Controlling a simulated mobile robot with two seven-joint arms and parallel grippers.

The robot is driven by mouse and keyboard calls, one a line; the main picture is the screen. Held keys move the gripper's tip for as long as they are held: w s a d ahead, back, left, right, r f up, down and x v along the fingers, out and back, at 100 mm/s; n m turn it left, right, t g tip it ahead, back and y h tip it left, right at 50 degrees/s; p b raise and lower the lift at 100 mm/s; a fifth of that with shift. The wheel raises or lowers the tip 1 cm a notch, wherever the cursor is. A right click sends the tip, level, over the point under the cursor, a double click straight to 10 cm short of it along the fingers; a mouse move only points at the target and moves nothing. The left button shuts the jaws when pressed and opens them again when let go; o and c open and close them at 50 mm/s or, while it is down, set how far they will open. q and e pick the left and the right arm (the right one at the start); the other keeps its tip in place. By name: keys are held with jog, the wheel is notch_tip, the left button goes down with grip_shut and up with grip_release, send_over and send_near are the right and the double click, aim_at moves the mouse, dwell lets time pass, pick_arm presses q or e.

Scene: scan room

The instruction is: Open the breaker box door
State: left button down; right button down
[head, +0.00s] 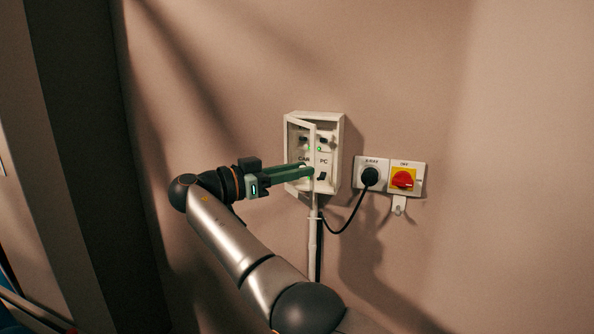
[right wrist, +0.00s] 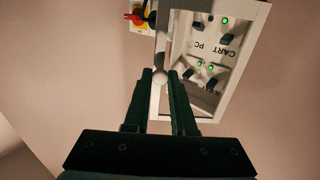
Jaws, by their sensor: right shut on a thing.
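The white breaker box (head: 340,150) is on the wall in the head view. Its framed door (head: 312,150) stands partly open, swung out from the left side. Switches and small green lights show inside, some of them through the see-through door pane. In the right wrist view the open box (right wrist: 232,75) appears upside down, with the labels CART and PC. My left gripper is not in view.
Right of the box are a socket plate (head: 361,162) with a black plug (head: 370,176) and a red-yellow rotary switch (head: 403,180). A black cable (head: 345,226) loops from the plug. A white conduit (head: 312,240) runs down below the box. The wall farther right is bare.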

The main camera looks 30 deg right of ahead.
aim_at(311, 152)
jog(key=c, duration=0.8)
grip_release()
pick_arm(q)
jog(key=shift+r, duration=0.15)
pick_arm(e)
jog(key=shift+o, duration=0.2)
jog(key=shift+r, duration=0.1)
jog(key=shift+r, duration=0.35)
notch_tip(311, 152, up, 2)
jog(key=shift+a+r, duration=0.1)
jog(key=shift+r, duration=0.1)
pick_arm(q)
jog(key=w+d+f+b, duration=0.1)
jog(key=b, duration=0.2)
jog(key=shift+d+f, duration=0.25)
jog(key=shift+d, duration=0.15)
pick_arm(e)
jog(key=s+a+r, duration=0.3)
jog(key=s+r, duration=0.2)
jog(key=s, duration=0.1)
jog(key=s+a+r, duration=0.2)
jog(key=s+r, duration=0.2)
jog(key=s, duration=0.2)
jog(key=shift+s+a+r, duration=0.35)
jog(key=shift+s+a, duration=0.05)
jog(key=shift+c, duration=0.4)
